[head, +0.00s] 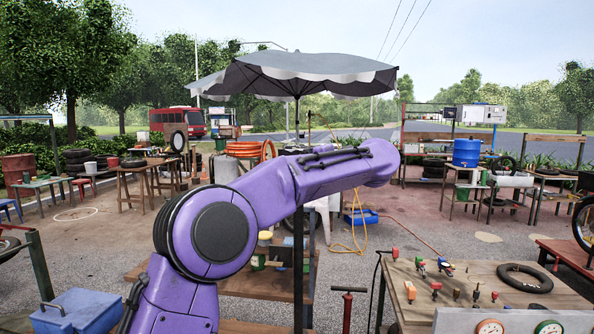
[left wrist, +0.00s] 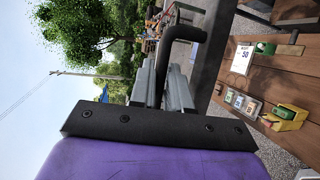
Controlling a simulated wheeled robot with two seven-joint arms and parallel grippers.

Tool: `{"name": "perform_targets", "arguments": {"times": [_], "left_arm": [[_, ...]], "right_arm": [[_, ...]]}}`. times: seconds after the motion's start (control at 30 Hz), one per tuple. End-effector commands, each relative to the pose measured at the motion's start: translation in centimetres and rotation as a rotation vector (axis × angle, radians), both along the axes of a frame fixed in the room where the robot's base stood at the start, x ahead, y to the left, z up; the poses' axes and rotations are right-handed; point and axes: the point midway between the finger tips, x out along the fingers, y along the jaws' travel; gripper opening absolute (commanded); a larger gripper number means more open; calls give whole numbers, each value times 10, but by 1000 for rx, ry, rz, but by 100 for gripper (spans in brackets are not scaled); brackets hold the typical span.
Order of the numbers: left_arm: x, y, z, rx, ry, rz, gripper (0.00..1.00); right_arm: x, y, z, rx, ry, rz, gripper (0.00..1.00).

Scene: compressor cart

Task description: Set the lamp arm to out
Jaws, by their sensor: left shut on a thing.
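In the left wrist view, a dark bent rod (left wrist: 185,34), which looks like the lamp arm, runs up from between the grey fingers of my left gripper (left wrist: 168,72) and turns right. The gripper is shut on it. The lamp head and the rod's mount cannot be made out. In the head view my purple left arm rises from the lower left and reaches right across the middle; its gripper and the rod are hidden there. My right gripper is in neither view.
A wooden bench (head: 485,281) with small valves and a black tyre ring (head: 525,278) is at the lower right. A dark post (head: 298,270) stands below my arm. A grey umbrella (head: 300,74) is behind it. A blue toolbox (head: 77,312) is at the lower left.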

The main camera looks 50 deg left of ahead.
Motion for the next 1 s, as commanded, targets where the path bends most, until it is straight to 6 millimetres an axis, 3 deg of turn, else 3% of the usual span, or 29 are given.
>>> {"name": "perform_targets", "arguments": {"times": [0.27,0.3,0.37,0.73,1.0], "left_arm": [[1,0,1,2,0,-1,0],[1,0,1,2,0,-2,20],[1,0,1,2,0,-2,38],[4,-8,1,3,-2,-2,38],[22,-67,12,6,-1,-3,38]], "right_arm": [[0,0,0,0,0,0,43],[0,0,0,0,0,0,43],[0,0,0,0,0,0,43],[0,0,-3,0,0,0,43],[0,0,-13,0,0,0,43]]}}
